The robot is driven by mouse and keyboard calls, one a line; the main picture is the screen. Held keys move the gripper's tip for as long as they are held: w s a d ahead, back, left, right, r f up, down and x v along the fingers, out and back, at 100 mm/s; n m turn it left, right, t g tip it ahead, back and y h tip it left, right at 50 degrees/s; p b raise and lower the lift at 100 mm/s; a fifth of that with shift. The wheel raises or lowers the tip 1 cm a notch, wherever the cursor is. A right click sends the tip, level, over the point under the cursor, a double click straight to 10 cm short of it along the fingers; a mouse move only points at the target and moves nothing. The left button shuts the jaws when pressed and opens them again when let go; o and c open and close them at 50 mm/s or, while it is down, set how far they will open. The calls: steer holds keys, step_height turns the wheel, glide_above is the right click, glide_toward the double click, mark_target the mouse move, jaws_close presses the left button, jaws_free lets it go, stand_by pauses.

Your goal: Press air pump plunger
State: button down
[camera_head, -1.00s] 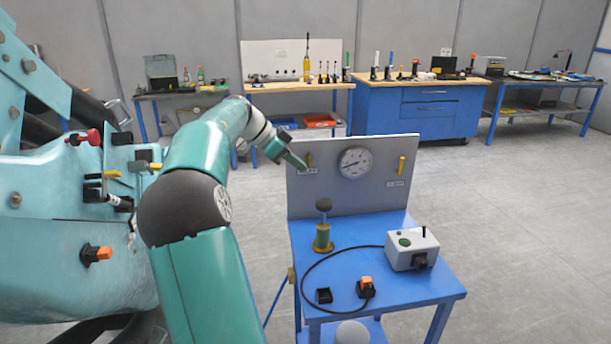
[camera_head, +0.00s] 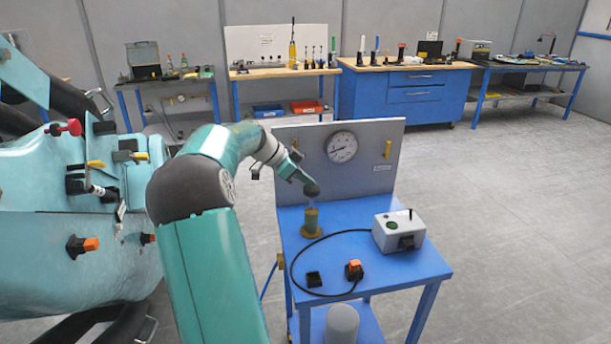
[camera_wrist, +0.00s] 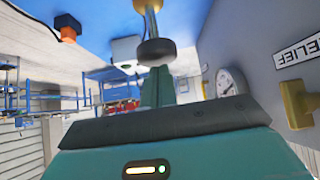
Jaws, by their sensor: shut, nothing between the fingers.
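In the wrist view the knob (camera_wrist: 155,51) appears upside down, just beyond my fingertips. My gripper (camera_head: 303,178) is shut and empty, angled down at the knob's upper left. It looks to be at or very near the knob; contact cannot be told. In the wrist view the closed fingers (camera_wrist: 157,85) point at the knob.
A grey panel (camera_head: 365,170) with a round gauge (camera_head: 342,147) stands behind the pump. A yellow handle (camera_wrist: 298,103) beside a RELIEF label is close to my gripper.

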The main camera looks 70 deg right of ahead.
mark_target(306, 192)
steer(key=shift+f, duration=0.1)
steer(key=shift+a+f, duration=0.1)
steer(key=shift+f, duration=2.7)
steer(key=shift+r, duration=0.55)
steer(key=r, duration=0.3)
steer(key=shift+w+r, duration=0.25)
steer(key=shift+r, duration=0.15)
steer(key=v, duration=0.9)
steer(key=shift+r, duration=0.25)
steer(key=shift+a, duration=0.1)
